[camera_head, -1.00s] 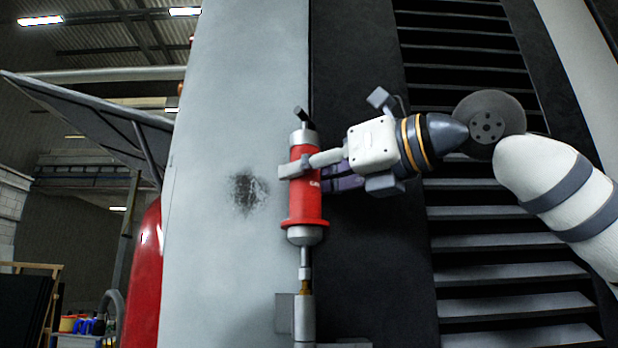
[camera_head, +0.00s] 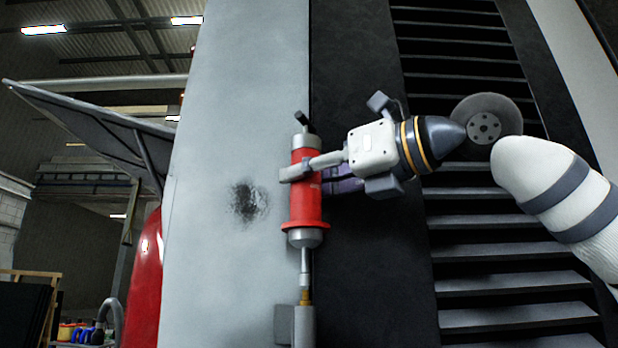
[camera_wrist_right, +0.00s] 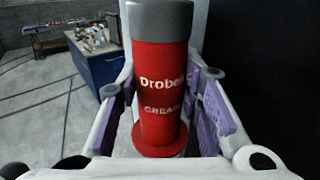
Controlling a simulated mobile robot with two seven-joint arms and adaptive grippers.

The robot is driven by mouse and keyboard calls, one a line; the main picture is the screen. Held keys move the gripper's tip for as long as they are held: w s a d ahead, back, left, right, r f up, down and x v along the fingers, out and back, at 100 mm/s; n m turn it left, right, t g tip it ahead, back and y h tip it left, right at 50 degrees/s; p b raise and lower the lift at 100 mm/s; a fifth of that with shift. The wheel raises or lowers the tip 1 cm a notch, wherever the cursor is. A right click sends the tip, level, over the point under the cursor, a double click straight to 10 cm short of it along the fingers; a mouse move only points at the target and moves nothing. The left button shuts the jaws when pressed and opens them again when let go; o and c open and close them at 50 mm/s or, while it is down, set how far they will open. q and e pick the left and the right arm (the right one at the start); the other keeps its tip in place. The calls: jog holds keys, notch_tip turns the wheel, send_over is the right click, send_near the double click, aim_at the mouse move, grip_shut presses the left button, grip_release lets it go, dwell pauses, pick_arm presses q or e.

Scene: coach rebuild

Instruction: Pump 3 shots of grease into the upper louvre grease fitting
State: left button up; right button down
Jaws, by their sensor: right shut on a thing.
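My right gripper (camera_head: 312,168) is shut around the barrel of a red grease gun (camera_head: 304,208) and holds it upright. In the right wrist view the gun (camera_wrist_right: 161,95) stands between the purple-padded fingers. Its steel tube (camera_head: 305,262) points down to a small brass piece (camera_head: 304,297) above a grey cylindrical mount (camera_head: 304,328) at the bottom edge. Gun tip and brass piece line up; I cannot tell whether they are coupled. The louvre (camera_head: 515,284) is the dark slatted panel on the right. My left gripper is out of view.
A pale panel (camera_head: 215,270) with a dark smudge (camera_head: 246,203) stands behind and left of the gun. A grey disc (camera_head: 486,126) shows beside my right wrist. In the wrist view a blue cabinet (camera_wrist_right: 101,70) with items on top stands on the floor.

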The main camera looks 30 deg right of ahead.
jog(key=shift+f, duration=0.95)
dwell(1.0)
jog(key=shift+r, duration=1)
jog(key=shift+s, duration=0.1)
jog(key=shift+f, duration=1)
dwell(1.1)
jog(key=shift+r, duration=0.95)
